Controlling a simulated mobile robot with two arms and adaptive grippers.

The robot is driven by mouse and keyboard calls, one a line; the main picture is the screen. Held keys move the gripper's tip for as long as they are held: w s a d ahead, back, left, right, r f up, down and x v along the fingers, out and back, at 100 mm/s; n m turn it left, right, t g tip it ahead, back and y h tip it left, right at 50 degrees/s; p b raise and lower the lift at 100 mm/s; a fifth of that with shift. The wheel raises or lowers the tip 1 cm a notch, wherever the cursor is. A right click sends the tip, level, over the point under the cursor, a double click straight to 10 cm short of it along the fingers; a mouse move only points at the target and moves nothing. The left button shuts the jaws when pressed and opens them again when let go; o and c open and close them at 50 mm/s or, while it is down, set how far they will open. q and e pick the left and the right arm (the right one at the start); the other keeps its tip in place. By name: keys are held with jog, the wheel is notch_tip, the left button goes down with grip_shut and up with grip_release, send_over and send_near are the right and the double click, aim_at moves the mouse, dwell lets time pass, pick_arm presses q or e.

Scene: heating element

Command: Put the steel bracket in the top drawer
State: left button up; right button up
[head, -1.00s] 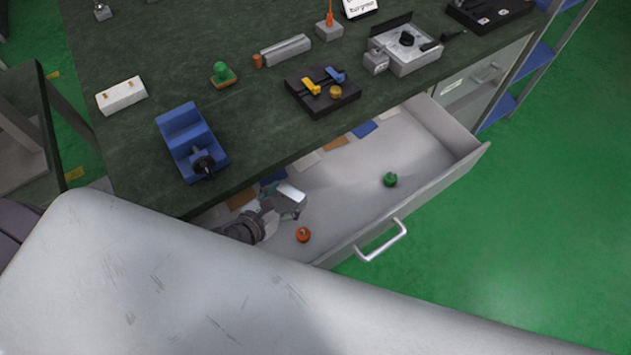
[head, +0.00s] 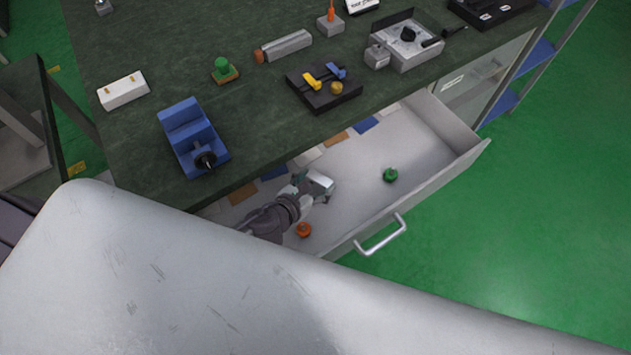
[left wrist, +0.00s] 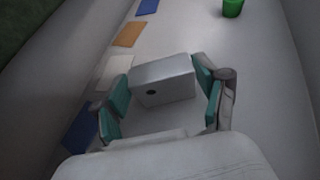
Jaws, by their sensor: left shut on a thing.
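The top drawer (head: 345,240) stands pulled out below the bench, with its handle (head: 380,236) at the front. My left gripper (head: 315,190) is over the drawer's inside. It is shut on the steel bracket (head: 321,181), a light grey metal piece. In the left wrist view the bracket (left wrist: 163,78) sits between the teal finger pads of the gripper (left wrist: 162,97), with a dark hole in its near face. I cannot tell whether it touches the drawer floor. My right gripper is not in view.
Coloured cards (head: 334,140) line the back. The drawer's right part is mostly clear. A blue vise (head: 192,140) stands on the bench (head: 270,110) above.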

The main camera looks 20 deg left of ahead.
pick_arm(q)
jog(key=shift+f, duration=0.15)
jog(key=o, duration=1.3)
jog(key=shift+o, duration=0.2)
jog(key=shift+s+r, duration=0.1)
jog(key=shift+r, duration=0.15)
jog(key=v, duration=1.1)
jog(key=shift+s+a+r, duration=0.15)
jog(key=shift+s+a, duration=0.05)
jog(key=shift+s, duration=0.1)
